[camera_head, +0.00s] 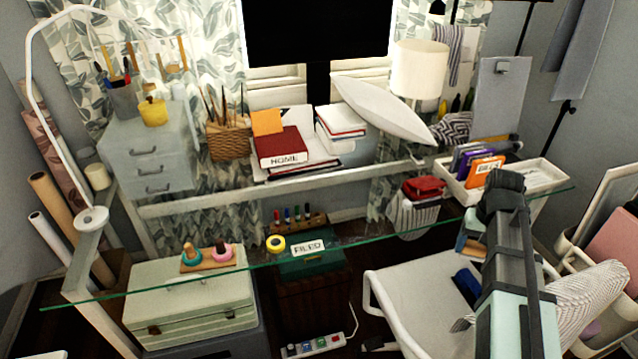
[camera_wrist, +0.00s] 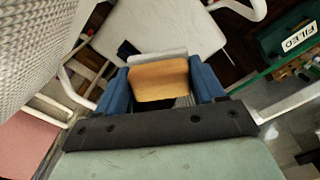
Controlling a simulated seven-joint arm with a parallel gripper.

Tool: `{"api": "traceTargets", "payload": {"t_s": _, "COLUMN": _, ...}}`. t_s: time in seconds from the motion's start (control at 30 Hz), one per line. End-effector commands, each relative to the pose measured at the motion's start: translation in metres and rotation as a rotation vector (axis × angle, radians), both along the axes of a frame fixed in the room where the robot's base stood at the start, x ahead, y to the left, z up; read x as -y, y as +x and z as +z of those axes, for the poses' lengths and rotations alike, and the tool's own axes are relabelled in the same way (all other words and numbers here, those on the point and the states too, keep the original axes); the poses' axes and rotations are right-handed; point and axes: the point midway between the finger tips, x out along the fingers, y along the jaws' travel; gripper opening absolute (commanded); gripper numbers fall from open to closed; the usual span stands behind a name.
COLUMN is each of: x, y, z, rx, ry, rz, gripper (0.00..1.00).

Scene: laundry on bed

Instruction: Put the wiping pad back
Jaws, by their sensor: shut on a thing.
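In the wrist view my gripper (camera_wrist: 160,82) has two blue fingers closed on the sides of a tan block with a pale grey edge, which I take to be the wiping pad (camera_wrist: 158,80). In the head view the gripper (camera_head: 470,240) is partly hidden by my arm, and the pad's tan face (camera_head: 462,243) shows only in part. The pad is held up in the air, above the white chair (camera_head: 408,300) and near the glass desk's right side.
The glass desktop (camera_head: 370,234) has its front edge close to my arm. A dark blue item (camera_head: 467,286) lies on the chair. A white tray (camera_head: 455,187) stands right.

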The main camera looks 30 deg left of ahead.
Motion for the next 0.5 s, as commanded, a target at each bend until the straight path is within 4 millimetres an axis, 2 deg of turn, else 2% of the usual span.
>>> {"api": "traceTargets", "payload": {"t_s": 0.03, "x": -0.017, "y": -0.002, "z": 0.0, "rx": 0.0, "ry": 0.0, "rz": 0.027, "gripper": 0.4}}
{"api": "traceTargets", "payload": {"t_s": 0.5, "x": -0.16, "y": -0.021, "z": 0.002, "rx": -0.002, "ry": 0.0, "rz": 0.253, "gripper": 0.4}}
